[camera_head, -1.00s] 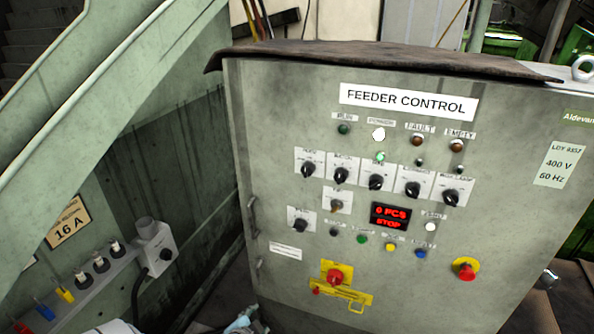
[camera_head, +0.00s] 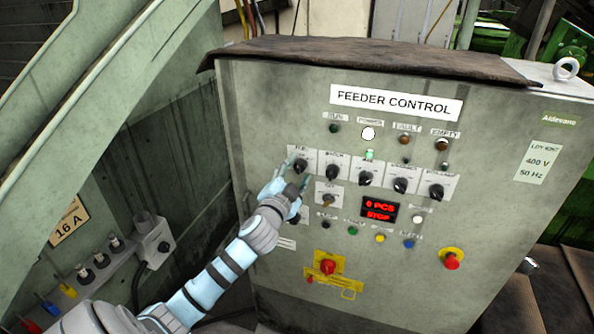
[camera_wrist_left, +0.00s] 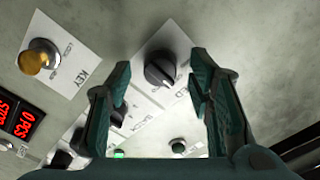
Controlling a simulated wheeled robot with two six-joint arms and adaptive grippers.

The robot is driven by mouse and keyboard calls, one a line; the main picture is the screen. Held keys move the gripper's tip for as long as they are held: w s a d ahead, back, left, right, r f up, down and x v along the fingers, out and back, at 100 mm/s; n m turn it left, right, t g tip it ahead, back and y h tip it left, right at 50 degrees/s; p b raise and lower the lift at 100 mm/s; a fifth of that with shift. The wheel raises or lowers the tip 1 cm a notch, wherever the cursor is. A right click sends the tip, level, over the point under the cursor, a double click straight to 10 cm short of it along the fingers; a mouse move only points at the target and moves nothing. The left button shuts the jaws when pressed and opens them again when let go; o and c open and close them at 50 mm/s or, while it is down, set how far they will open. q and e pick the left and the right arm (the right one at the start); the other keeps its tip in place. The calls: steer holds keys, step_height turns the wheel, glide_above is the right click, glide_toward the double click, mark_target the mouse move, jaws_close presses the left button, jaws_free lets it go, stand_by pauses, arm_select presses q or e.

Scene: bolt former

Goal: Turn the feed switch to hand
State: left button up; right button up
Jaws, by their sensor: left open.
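The feed switch (camera_head: 302,166) is the black knob on a white plate at the left end of the upper row of switches on the grey feeder control cabinet. In the left wrist view the feed switch (camera_wrist_left: 161,70) shows between my fingertips, on a tilted plate. Its setting is too small to read. My left gripper (camera_head: 298,170) is open in front of this knob. Its two dark fingers (camera_wrist_left: 160,72) stand on either side of the knob in the wrist view, with no clear contact. My right gripper is not in view.
The batch switch (camera_head: 332,172) is right beside it, with more knobs further right. The key switch (camera_head: 328,201) and a red display (camera_head: 380,210) are below. A yellow-and-red main switch (camera_head: 327,264) sits low. A green sloping beam (camera_head: 120,110) stands left of the cabinet.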

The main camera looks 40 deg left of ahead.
arm_select(q)
steer(key=shift+w+a, duration=0.1)
steer(key=shift+w, duration=0.25)
jaws_close()
steer(key=shift+n, duration=0.4)
steer(key=n+b, duration=0.1)
steer(key=n, duration=0.3)
steer(key=shift+f+b, duration=0.1)
steer(key=shift+b, duration=0.25)
steer(key=shift+n+b, duration=0.55)
steer(key=shift+n, duration=1.55)
